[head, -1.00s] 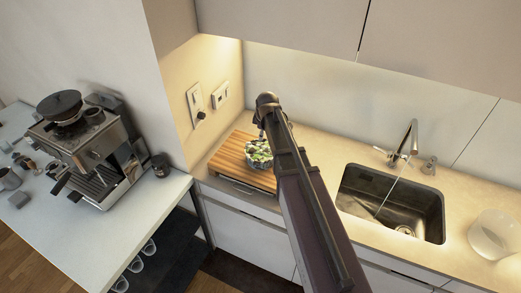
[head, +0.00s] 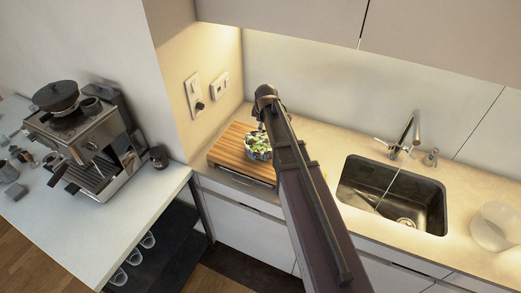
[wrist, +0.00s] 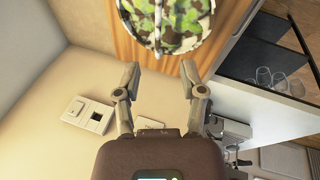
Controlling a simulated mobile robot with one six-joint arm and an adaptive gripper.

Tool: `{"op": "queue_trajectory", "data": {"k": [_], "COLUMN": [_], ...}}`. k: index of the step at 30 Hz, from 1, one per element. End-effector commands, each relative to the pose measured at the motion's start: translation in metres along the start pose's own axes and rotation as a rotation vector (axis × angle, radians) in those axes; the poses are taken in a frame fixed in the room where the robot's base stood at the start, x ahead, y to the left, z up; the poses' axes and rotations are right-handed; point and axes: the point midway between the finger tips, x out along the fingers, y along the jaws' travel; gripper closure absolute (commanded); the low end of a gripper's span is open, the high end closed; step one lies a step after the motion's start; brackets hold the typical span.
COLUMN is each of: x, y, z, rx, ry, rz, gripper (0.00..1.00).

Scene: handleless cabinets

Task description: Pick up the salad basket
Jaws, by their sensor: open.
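In the head view my gripper's fingers are mostly hidden behind my arm, close to the basket.
A sink (head: 392,193) with a faucet (head: 408,135) and a clear bowl (head: 495,227) are to the right. A coffee machine (head: 85,140) stands on the left counter. A wall with sockets (head: 195,95) rises behind the board, and upper cabinets (head: 440,40) hang above.

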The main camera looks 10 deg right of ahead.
Motion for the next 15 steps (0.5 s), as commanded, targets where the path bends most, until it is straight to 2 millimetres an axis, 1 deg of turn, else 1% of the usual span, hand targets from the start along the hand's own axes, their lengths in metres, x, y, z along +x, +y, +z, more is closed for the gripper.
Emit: {"op": "queue_trajectory", "data": {"k": [1,15], "x": [0.009,0.047], "y": [-0.001,-0.001], "z": [0.0,0.0], "rx": [0.0,-0.001], "ry": [0.0,0.0], "rz": [0.0,0.0], "gripper": [0.48,0.48]}}
